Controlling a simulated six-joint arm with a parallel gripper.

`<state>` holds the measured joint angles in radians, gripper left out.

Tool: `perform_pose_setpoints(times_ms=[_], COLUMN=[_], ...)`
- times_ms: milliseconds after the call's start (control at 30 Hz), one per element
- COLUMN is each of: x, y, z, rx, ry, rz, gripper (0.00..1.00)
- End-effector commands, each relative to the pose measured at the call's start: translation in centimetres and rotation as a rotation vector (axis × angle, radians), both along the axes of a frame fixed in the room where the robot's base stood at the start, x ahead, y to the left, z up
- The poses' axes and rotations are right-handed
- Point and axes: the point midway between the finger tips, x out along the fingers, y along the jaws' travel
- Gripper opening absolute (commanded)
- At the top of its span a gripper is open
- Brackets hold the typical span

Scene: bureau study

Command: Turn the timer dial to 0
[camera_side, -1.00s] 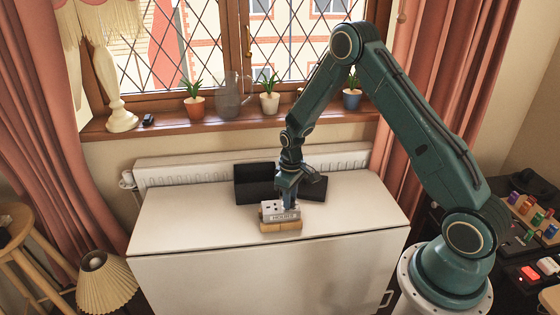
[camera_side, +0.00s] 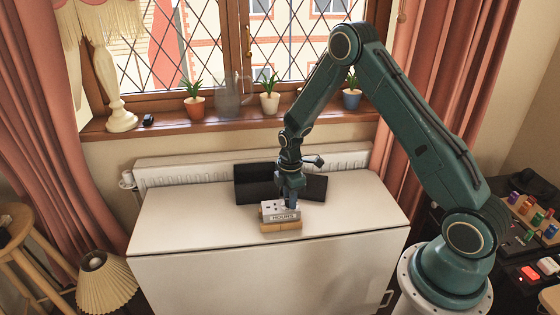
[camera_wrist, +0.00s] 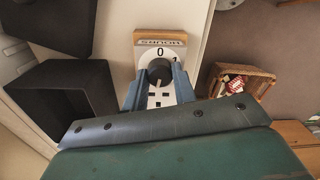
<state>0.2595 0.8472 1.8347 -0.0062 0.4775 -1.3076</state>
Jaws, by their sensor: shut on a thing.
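The timer (camera_side: 281,214) is a small pale box with a HOURS label on a wooden block, on the white table (camera_side: 190,225). In the wrist view the timer's face (camera_wrist: 151,56) shows a 0 and part of a 1 near the dark round dial (camera_wrist: 160,71). My gripper (camera_wrist: 159,82) has one finger on each side of the dial and is shut on it. It comes down from above in the side view (camera_side: 290,203). The fingers hide part of the dial's scale, and I cannot tell which mark the dial points at.
Potted plants (camera_side: 270,103) and a glass jug (camera_side: 228,100) stand on the windowsill. The table's left and right sides are clear.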

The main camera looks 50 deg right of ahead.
Motion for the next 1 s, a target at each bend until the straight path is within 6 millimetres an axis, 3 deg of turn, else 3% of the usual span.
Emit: perform_pose_setpoints(times_ms=[333, 867, 900, 1000], x=[-0.07, -0.09, -0.09, -0.08], y=[0.05, 0.05, 0.05, 0.05], z=[-0.05, -0.06, -0.06, -0.05], rx=[0.001, 0.001, 0.001, 0.000], ry=[0.002, 0.003, 0.003, 0.002], rz=[0.189, 0.223, 0.223, 0.223], gripper=[0.04, 0.04, 0.31, 0.49])
